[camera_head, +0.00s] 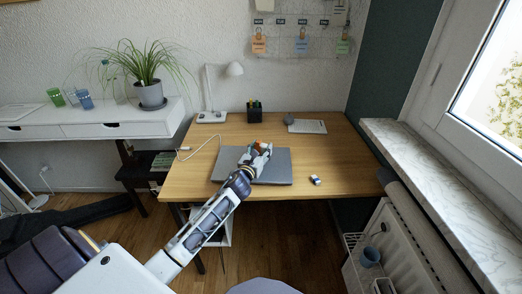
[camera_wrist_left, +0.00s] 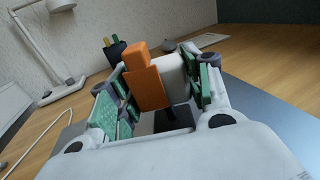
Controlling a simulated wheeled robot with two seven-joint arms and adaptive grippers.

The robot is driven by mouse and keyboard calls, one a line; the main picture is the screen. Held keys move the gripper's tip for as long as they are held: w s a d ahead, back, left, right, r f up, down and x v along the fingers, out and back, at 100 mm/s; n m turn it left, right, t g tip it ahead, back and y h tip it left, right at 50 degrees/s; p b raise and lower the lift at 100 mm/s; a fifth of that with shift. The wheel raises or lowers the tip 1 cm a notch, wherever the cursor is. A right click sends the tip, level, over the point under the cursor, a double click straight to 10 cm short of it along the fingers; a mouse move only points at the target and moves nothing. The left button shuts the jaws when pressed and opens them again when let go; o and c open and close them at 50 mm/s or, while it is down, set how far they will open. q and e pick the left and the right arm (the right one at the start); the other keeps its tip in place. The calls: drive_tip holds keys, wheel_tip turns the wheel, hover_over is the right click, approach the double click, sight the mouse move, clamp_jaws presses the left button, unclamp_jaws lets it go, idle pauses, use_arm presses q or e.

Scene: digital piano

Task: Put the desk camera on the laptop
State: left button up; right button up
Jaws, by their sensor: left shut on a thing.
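A closed grey laptop (camera_head: 278,168) lies on the wooden desk; part of its lid also shows in the left wrist view (camera_wrist_left: 268,118). My left gripper (camera_head: 257,150) is over the laptop. In the left wrist view, the green-padded fingers (camera_wrist_left: 160,88) are shut on a blocky orange and white thing, which I take to be the desk camera (camera_wrist_left: 147,86). It also shows as a small orange patch in the head view (camera_head: 258,145). Its underside is partly hidden, and I cannot tell whether it touches the laptop. My right gripper is not in view.
On the desk (camera_head: 340,155) are a white lamp (camera_head: 210,98), a black pen holder (camera_head: 254,111), a keyboard-like pad (camera_head: 307,126), a grey round thing (camera_head: 289,120) and a small white-and-dark thing (camera_head: 315,180). A white cable lies at left. The desk's right side is mostly clear.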

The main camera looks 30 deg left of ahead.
sight(260, 151)
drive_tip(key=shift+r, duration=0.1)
use_arm(q)
drive_tip(key=o, duration=1.3)
drive_tip(key=shift+c, duration=0.2)
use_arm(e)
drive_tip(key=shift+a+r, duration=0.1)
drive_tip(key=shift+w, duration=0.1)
use_arm(q)
drive_tip(key=shift+s+d, duration=0.1)
drive_tip(key=shift+s, duration=0.45)
drive_tip(key=shift+s+d, duration=0.15)
drive_tip(key=shift+s, duration=0.9)
drive_tip(key=shift+s+d, duration=0.15)
drive_tip(key=shift+s, duration=0.8)
drive_tip(key=shift+s+d+p, duration=0.15)
drive_tip(key=shift+s, duration=0.7)
drive_tip(key=shift+s+d+p, duration=0.15)
drive_tip(key=shift+s, duration=0.7)
drive_tip(key=shift+s+d, duration=0.15)
drive_tip(key=shift+s, duration=0.7)
drive_tip(key=shift+s+d, duration=0.1)
drive_tip(key=shift+s, duration=0.75)
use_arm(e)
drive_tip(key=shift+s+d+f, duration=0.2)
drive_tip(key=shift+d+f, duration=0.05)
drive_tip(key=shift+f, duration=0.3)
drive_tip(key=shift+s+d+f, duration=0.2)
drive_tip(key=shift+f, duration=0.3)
